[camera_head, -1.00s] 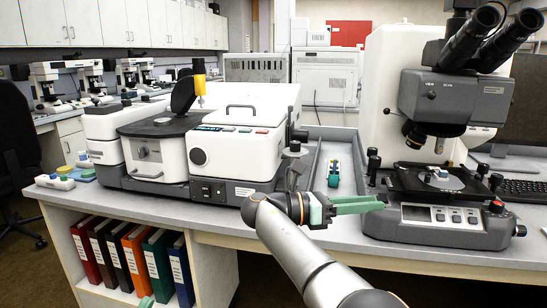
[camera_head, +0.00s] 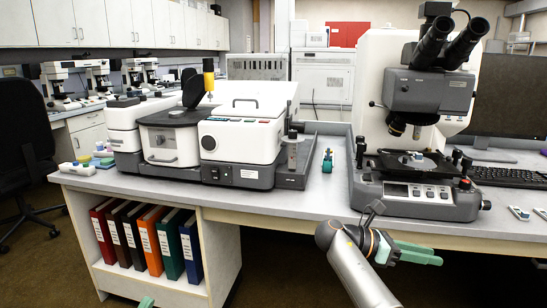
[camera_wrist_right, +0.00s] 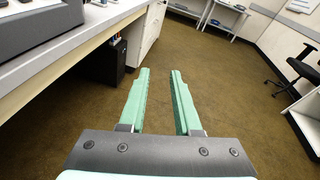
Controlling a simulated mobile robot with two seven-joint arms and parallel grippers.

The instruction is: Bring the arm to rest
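My right gripper (camera_head: 420,254) has green fingers and is in front of the bench edge, below the infrared microscope (camera_head: 428,95). In the right wrist view the two fingers (camera_wrist_right: 160,73) are parallel with a clear gap, empty, over the brown floor. The right arm comes up from the bottom of the head view. A small green tip of my left gripper (camera_head: 146,302) shows at the bottom edge of the head view; the rest of it is out of frame.
The bench (camera_head: 310,200) carries a white and grey instrument (camera_head: 240,140), a small green and blue object (camera_head: 327,160) and a keyboard (camera_head: 510,177). Binders (camera_head: 150,240) stand on a shelf underneath. In the wrist view the floor (camera_wrist_right: 225,75) ahead is open, with a chair (camera_wrist_right: 305,70) at right.

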